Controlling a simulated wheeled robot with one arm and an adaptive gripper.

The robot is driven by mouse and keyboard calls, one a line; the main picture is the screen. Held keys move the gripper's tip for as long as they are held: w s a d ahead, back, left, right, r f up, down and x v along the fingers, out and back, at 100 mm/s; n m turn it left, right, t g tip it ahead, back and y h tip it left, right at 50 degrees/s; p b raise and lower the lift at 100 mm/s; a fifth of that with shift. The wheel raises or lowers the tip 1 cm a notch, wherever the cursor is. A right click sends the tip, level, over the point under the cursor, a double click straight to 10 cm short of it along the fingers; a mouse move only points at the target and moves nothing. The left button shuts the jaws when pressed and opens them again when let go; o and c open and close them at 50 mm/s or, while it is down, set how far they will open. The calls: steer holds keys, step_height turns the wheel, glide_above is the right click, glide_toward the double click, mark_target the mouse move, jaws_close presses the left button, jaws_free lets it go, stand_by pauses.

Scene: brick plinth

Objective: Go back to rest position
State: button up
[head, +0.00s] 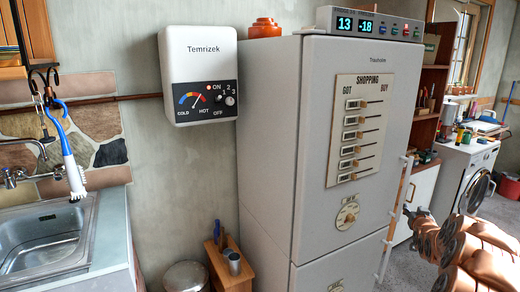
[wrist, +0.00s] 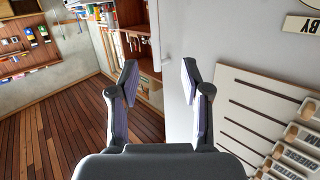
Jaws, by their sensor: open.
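My gripper (wrist: 158,80) is open in the wrist view, with its two fingers spread apart and nothing between them. In the head view my brown arm comes in at the lower right, and the dark gripper end (head: 414,214) is beside the fridge's door edge, near the long upright handle (head: 393,222). I cannot tell from the head view how far it is from the door. The pale grey fridge (head: 320,130) stands closed in the middle. Its shopping board (head: 359,128) has several sliders, and the board also shows at the right in the wrist view (wrist: 262,112).
A white heater box (head: 198,75) hangs on the wall left of the fridge. A sink (head: 45,240) is at the far left, with a wooden stand (head: 232,268) and bin (head: 185,277) below. A washing machine (head: 463,178) and shelves are at the right. The wrist view shows bare wooden floor (wrist: 45,135).

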steer(key=s+a+r+n+g+y, duration=0.1)
steer(key=s+a+g+y, duration=0.15)
steer(key=a, duration=0.65)
steer(key=s+a+r+g+y, duration=0.1)
steer(key=s+a+r+g, duration=0.15)
steer(key=a, duration=0.65)
steer(key=s+a+n+g+y, duration=0.2)
steer(key=s+a+g, duration=0.1)
steer(key=s+a, duration=0.9)
steer(key=s+a+g, duration=0.3)
steer(key=s+a, duration=0.1)
steer(key=s, duration=0.9)
steer(key=s+a+n+g, duration=0.1)
steer(key=s+a, duration=0.4)
steer(key=s, duration=0.8)
steer(key=s+a+n+g+y, duration=0.1)
steer(key=s+a+g, duration=0.3)
steer(key=s, duration=0.9)
steer(key=shift+s+a+f+g, duration=0.15)
steer(key=shift+s+a+g, duration=0.2)
steer(key=shift+a, duration=0.35)
